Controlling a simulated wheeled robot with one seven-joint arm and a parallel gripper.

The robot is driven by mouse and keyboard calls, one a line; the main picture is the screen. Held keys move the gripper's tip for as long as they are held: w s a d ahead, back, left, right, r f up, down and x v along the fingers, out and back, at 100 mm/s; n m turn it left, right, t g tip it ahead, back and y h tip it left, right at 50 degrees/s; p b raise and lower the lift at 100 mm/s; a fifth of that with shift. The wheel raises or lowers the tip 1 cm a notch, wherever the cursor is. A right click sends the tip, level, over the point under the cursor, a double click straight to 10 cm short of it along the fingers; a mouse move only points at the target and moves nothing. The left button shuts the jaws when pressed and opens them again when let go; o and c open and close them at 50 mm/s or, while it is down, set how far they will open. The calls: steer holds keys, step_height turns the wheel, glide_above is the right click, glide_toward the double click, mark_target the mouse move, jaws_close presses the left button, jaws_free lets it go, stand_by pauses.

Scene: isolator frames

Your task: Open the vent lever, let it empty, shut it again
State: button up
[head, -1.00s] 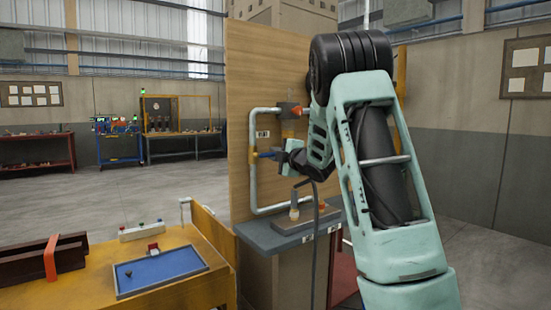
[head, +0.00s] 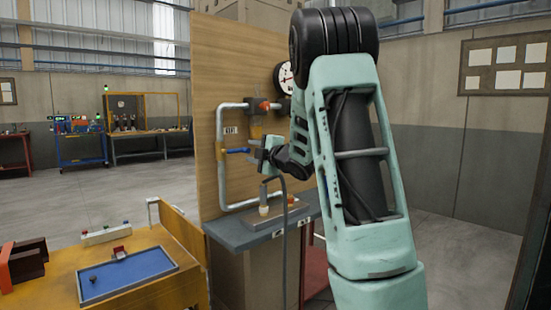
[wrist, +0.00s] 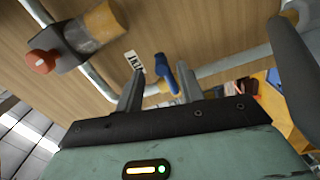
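A blue lever (head: 237,150) sits low on the left pipe run of a wooden panel; in the wrist view the blue lever (wrist: 162,70) lies in the gap between my fingertips. A red-orange handle (head: 265,105) is on a grey valve block higher up, and the wrist view shows its red knob (wrist: 41,62) at the upper left. An amber cylinder (wrist: 103,24) adjoins that block. My gripper (wrist: 161,72) is open, its fingers apart near the blue lever, with no clear contact.
A gauge (head: 284,75) is at the panel's upper right. Grey pipe (head: 221,185) loops over the wooden panel (head: 205,70). Below is a grey shelf (head: 235,236) with a small pale-topped fitting (head: 264,209). A yellow bench (head: 150,292) with a blue tray (head: 130,274) stands left.

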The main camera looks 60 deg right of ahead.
steer(key=v, duration=1.2)
steer(key=shift+b, duration=0.4)
steer(key=w+a+f+m+g+y, duration=0.15)
steer(key=w+a+f, duration=0.3)
steer(key=a, duration=0.45)
steer(key=w+a+f+m+g+y, duration=0.1)
steer(key=w+a+f+m+g, duration=0.25)
steer(key=w+a, duration=0.35)
steer(key=s+a+f+g+y, duration=0.15)
steer(key=a+f, duration=0.25)
steer(key=a, duration=0.5)
steer(key=s+a+f+g+y, duration=0.1)
steer(key=s+a+f+g, duration=0.15)
steer(key=a, duration=0.65)
steer(key=s+a+f+g, duration=0.4)
steer(key=s+a, duration=0.4)
steer(key=s, duration=0.5)
steer(key=s+a+f+g, duration=0.35)
steer(key=s+a, duration=0.45)
steer(key=s, duration=0.5)
step_height(320, 180, up, 14)
steer(key=p, duration=1.4)
steer(key=shift+w+m+g, duration=0.3)
steer(key=shift+w+g, duration=0.15)
